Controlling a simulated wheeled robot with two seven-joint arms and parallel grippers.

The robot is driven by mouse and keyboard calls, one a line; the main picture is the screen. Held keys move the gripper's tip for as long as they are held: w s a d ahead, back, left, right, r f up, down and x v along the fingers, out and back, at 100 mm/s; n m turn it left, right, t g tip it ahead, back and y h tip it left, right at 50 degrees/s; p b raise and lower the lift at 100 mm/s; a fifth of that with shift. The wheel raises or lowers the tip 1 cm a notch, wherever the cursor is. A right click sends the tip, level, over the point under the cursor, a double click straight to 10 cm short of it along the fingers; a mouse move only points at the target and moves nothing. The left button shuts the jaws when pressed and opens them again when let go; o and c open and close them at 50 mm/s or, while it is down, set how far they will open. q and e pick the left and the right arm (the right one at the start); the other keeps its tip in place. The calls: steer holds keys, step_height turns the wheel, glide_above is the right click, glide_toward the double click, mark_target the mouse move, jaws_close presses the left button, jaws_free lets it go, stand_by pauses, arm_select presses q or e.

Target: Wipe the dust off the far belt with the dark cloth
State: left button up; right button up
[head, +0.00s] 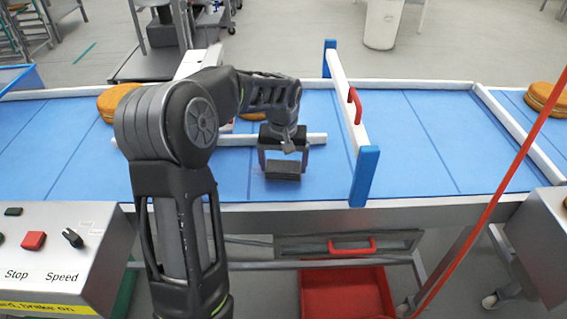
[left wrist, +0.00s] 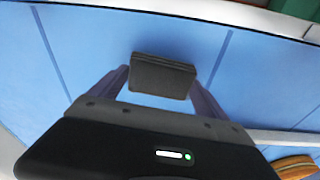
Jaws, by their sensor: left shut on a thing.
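The blue far belt (head: 420,130) runs across the head view. My left gripper (head: 283,172) is over the belt near its front edge, left of the white gate bar. It is shut on the dark cloth (head: 283,169), a small folded dark grey block. In the left wrist view the dark cloth (left wrist: 162,76) sits between the two fingers, over blue belt (left wrist: 265,85). I cannot tell whether the cloth touches the belt. No dust is clear on the visible belt; my arm hides part of it. My right gripper is not in view.
A white bar (head: 343,95) with blue ends and a red handle crosses the belt just right of my gripper. A low white rail (head: 235,140) lies behind it. Round filled buns (head: 118,98) sit on the belt. A red crate (head: 345,292) stands below.

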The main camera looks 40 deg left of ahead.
mark_target(283, 160)
arm_select(q)
steer(key=shift+f+b, duration=0.75)
steer(key=shift+f, duration=0.25)
steer(key=shift+w+a+r+p, duration=0.2)
steer(key=shift+w+a+p, duration=0.6)
steer(key=shift+w, duration=0.25)
steer(key=shift+w+a, duration=0.35)
steer(key=shift+a, duration=0.05)
steer(key=shift+w, duration=0.1)
steer(key=shift+w+a+p, duration=0.55)
steer(key=shift+w+a, duration=0.15)
steer(key=shift+w, duration=0.05)
steer(key=shift+w+a+f, duration=0.2)
steer(key=shift+w+a, duration=0.25)
steer(key=shift+w, duration=0.1)
